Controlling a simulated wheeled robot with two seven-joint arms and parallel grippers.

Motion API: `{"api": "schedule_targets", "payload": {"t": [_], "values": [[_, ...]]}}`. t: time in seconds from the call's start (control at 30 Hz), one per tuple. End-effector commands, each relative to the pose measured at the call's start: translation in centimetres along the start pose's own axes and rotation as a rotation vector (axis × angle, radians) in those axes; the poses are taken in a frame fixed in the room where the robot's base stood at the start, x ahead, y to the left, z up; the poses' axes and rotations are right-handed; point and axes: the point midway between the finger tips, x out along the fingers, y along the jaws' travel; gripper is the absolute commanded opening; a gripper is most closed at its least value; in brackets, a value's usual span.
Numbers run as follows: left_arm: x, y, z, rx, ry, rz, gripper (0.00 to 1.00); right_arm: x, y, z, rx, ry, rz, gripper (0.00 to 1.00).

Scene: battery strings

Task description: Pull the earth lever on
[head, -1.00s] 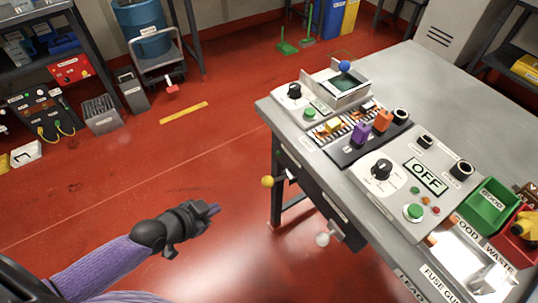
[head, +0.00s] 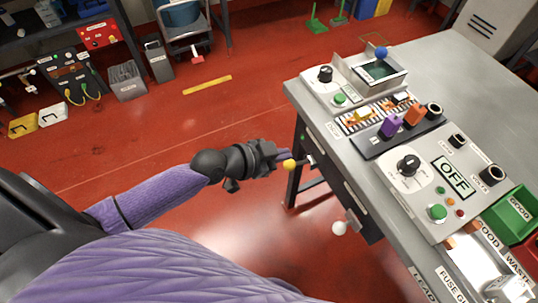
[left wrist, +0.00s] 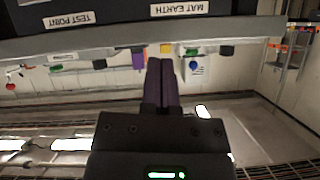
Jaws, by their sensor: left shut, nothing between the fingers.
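A lever with a yellow ball knob (head: 290,164) sticks out from the side of the grey bench (head: 460,75). A second lever with a white ball knob (head: 339,228) sticks out lower and closer. No readable label in the head view tells which one is the earth lever. My left gripper (head: 284,154) is shut and empty, right beside the yellow knob; I cannot tell whether they touch. In the left wrist view its closed fingers (left wrist: 162,85) point toward the bench edge, below the upside-down labels MAT EARTH (left wrist: 179,8) and TEST POINT (left wrist: 69,19). My right gripper is out of view.
A blue ball knob (head: 381,53) stands at the back.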

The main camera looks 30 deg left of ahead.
Motion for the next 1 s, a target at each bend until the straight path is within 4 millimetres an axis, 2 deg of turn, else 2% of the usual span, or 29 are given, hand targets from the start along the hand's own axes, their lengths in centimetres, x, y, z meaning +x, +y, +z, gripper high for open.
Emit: {"api": "schedule_targets", "payload": {"t": [0.03, 0.17, 0.2, 0.3, 0.43, 0.87, 1.0], "values": [[1.2, 0.0, 0.1, -0.003, 0.003, -0.002, 0.00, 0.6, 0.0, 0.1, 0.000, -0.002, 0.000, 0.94], [4.0, 0.1, 0.2, -0.003, 0.002, 0.000, 0.00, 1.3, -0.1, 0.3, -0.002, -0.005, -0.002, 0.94], [4.5, 0.2, 0.9, -0.001, -0.002, 0.002, 0.00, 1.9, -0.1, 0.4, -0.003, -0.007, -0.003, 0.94], [4.7, 0.1, 2.8, -0.001, -0.005, 0.002, 0.00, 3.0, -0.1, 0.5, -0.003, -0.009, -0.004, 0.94], [4.9, 0.1, 3.7, -0.001, -0.002, 0.001, 0.00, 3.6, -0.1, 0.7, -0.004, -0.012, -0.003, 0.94], [4.9, 0.0, 3.9, 0.000, 0.001, 0.000, 0.00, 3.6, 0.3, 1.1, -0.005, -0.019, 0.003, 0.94], [5.3, 0.5, 4.0, -0.002, 0.019, -0.003, 0.00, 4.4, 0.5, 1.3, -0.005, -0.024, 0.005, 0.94]]}}
